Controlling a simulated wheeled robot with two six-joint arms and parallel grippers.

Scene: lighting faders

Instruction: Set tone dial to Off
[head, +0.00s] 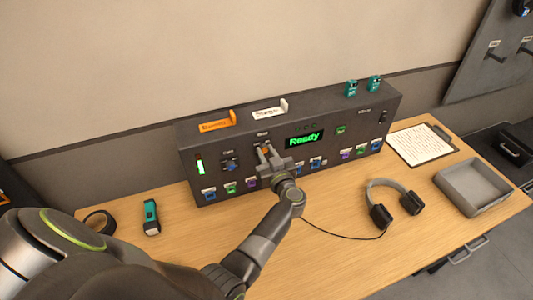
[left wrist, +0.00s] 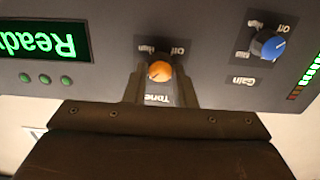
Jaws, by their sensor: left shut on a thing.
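The tone dial is an orange knob (left wrist: 160,71) on the dark console front, with the word Tone beside it, upside down in the left wrist view. Small position labels sit on its other side, one reading Off. I cannot tell clearly which label its pointer faces. My left gripper (left wrist: 160,88) has one finger on each side of the knob and is shut on it. In the head view my left gripper (head: 267,156) reaches the console (head: 290,185) left of the green Ready display and mostly hides the dial. My right gripper is not in view.
A blue gain dial (left wrist: 268,44) sits beside the tone dial. The green Ready display (head: 304,139) is to its right in the head view. Several coloured faders line the console's lower front. Headphones (head: 394,202), a grey tray (head: 474,187), a clipboard (head: 421,144) and a flashlight (head: 151,217) lie on the table.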

